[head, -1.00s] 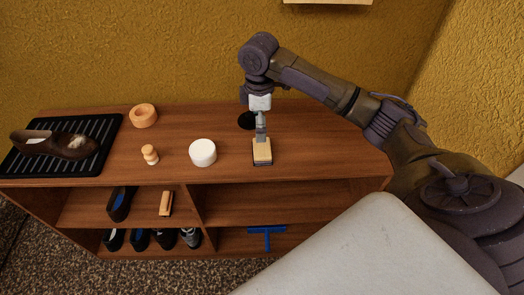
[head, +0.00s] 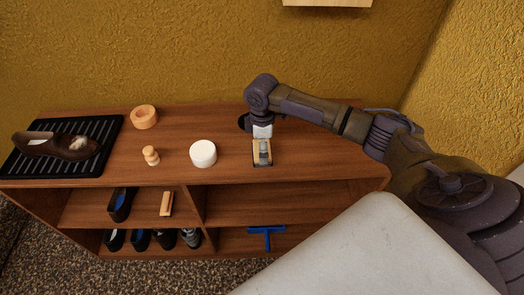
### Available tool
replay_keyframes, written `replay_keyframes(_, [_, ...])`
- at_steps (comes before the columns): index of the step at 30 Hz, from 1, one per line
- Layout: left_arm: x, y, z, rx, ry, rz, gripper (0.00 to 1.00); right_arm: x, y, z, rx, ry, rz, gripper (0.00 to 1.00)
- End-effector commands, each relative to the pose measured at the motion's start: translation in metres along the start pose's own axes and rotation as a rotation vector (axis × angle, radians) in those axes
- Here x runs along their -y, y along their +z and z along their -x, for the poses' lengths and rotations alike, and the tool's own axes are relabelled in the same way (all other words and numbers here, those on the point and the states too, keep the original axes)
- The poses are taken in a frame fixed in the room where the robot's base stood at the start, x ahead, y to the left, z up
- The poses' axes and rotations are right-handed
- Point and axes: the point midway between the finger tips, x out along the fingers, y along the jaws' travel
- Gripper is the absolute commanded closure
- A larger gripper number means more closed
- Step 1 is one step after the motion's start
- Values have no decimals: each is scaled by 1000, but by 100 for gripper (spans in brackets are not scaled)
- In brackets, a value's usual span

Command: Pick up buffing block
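The buffing block, a small beige block with a darker underside (head: 262,163), is on the top of the wooden shelf unit, right of the white round tin. My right gripper (head: 263,150) points down right at the block, and its grey fingers cover the block's middle. Beige edges show on both sides of the fingers. From this view I cannot tell whether the fingers are closed on it. My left gripper is not in view.
The white tin (head: 203,154), a small wooden peg-like piece (head: 150,156) and a wooden ring (head: 144,117) stand left of the block. A brown shoe (head: 55,145) lies on a black ribbed tray (head: 98,160). A dark round thing (head: 243,122) is partly hidden behind my gripper.

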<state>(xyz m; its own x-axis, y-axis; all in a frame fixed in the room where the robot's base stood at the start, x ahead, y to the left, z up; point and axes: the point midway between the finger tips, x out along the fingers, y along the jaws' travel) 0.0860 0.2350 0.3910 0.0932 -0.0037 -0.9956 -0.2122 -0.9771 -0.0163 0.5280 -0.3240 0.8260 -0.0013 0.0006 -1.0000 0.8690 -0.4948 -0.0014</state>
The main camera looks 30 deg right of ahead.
Motion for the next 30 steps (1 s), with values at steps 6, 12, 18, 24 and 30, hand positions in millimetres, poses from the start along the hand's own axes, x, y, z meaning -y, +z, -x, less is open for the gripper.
replay_keyframes(6, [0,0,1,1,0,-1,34,0,0,-17,1,2,0,0])
replay_keyframes(12, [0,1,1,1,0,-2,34,0,0,-17,1,2,1,2])
replay_keyframes(18, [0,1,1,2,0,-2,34,0,0,-17,0,2,0,35])
replay_keyframes(24, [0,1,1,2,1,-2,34,0,0,-17,0,2,0,43])
replay_keyframes(30, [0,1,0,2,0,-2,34,-1,0,-12,-1,3,0,43])
